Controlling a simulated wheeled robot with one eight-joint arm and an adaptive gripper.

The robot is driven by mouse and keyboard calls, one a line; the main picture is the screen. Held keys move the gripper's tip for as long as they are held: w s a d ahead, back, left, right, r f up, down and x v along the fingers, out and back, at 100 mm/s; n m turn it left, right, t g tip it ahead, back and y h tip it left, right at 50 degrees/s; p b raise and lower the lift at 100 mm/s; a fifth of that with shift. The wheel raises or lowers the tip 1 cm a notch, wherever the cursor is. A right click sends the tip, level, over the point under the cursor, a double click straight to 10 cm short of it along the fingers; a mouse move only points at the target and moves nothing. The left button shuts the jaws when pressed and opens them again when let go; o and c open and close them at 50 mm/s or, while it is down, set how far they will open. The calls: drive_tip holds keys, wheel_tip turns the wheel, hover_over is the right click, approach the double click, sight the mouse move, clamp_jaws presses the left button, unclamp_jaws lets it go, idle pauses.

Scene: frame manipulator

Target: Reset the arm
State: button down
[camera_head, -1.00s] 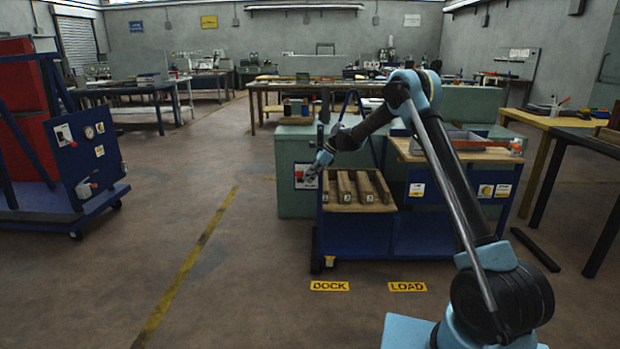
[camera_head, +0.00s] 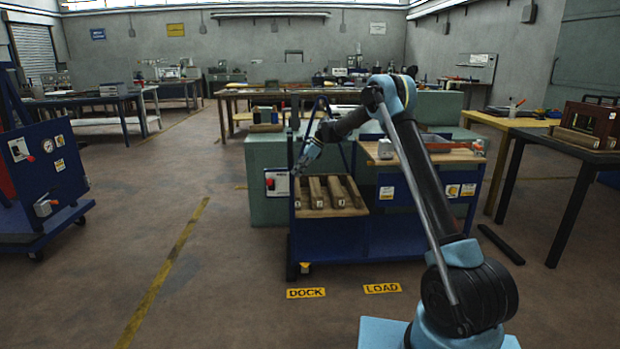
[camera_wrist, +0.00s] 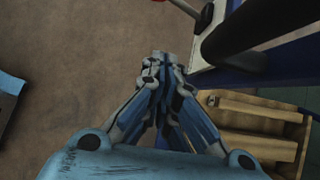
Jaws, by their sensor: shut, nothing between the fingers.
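My arm reaches up from the lower right of the head view and bends down to the left at its elbow. My gripper (camera_head: 300,166) hangs just in front of the left side of the blue cart (camera_head: 345,238), near the white panel with a red switch (camera_head: 277,183). In the wrist view my gripper (camera_wrist: 158,62) has its fingers together, with nothing between them. It is over the floor, beside the cart's blue frame and wooden blocks (camera_wrist: 250,125). I cannot tell from the frames whether it touches the frame.
Several wooden blocks (camera_head: 335,192) sit on the cart's left shelf. Yellow DOCK (camera_head: 306,293) and LOAD (camera_head: 382,288) labels mark the floor. A blue wheeled stand (camera_head: 45,190) is at left, a dark table (camera_head: 575,150) at right. The floor at centre left (camera_head: 150,225) is clear.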

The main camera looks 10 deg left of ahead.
drive_tip(key=s+d+r+n+t, duration=0.1)
drive_tip(key=s+d+r, duration=0.25)
drive_tip(key=d, duration=0.25)
drive_tip(key=s+d+r+n+h, duration=0.1)
drive_tip(key=s+d+r, duration=0.1)
drive_tip(key=d+r, duration=0.35)
drive_tip(key=s+d+r+n+t, duration=0.1)
drive_tip(key=s+d+r+n, duration=0.1)
drive_tip(key=d+r, duration=0.3)
drive_tip(key=s+d+r+n+t+h, duration=0.1)
drive_tip(key=s+d+r+n+h, duration=0.15)
drive_tip(key=s+d, duration=1.3)
drive_tip(key=s+d+f+n+t+h, duration=0.1)
drive_tip(key=s+d+f+n, duration=0.25)
drive_tip(key=s+d, duration=1.1)
drive_tip(key=s+d+f+n+h, duration=0.1)
drive_tip(key=s+d+f+n, duration=0.1)
drive_tip(key=s+f, duration=0.4)
drive_tip(key=s+d+f+n+h, duration=0.1)
drive_tip(key=s+d+f+n, duration=0.2)
drive_tip(key=s, duration=0.8)
wheel_tip(320, 180, down, 3)
drive_tip(key=shift+s+d+f+t, duration=0.15)
drive_tip(key=shift+s+d+t, duration=0.15)
drive_tip(key=shift+d, duration=0.9)
